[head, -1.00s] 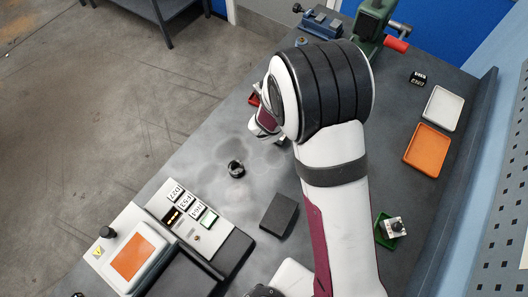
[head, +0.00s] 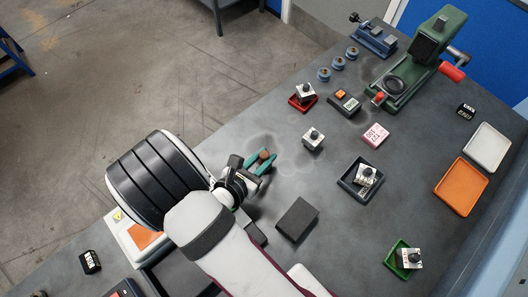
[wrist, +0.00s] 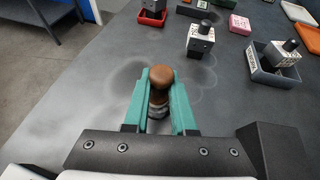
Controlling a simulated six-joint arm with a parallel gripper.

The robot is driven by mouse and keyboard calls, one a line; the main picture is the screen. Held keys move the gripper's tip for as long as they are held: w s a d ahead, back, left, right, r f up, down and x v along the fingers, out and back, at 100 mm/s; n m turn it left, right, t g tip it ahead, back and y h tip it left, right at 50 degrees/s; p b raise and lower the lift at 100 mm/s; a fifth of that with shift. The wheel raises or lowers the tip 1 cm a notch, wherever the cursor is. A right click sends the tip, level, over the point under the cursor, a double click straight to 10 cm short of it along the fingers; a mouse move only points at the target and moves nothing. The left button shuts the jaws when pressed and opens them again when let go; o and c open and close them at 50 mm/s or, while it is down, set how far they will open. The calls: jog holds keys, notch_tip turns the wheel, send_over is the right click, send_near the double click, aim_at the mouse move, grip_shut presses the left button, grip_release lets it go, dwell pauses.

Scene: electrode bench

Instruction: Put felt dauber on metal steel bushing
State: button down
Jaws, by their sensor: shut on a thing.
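My gripper (head: 260,162) has teal fingers closed around the felt dauber (wrist: 162,76), which shows a rounded brown wooden knob on top. The knob also shows between the fingers in the head view (head: 264,155). In the wrist view, a darker, greyish part sits below the knob between the fingers; I cannot tell whether it belongs to the dauber or is a separate thing under it. I cannot make out the metal steel bushing for certain. The gripper is low over the left-middle of the grey table (head: 340,235).
Black-topped, white-labelled blocks stand on a red tray (head: 296,103), on bare table (head: 313,140), in a dark tray (head: 346,184) and on a green tray (head: 392,264). A dark flat block (head: 297,220) lies right of my gripper. A green press (head: 425,60) stands at the back.

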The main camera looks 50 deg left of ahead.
jog(key=shift+f, duration=0.1)
jog(key=c, duration=0.7)
grip_release()
jog(key=shift+c, duration=0.2)
jog(key=shift+r, duration=0.2)
jog(key=v, duration=1.2)
jog(key=shift+f, duration=0.1)
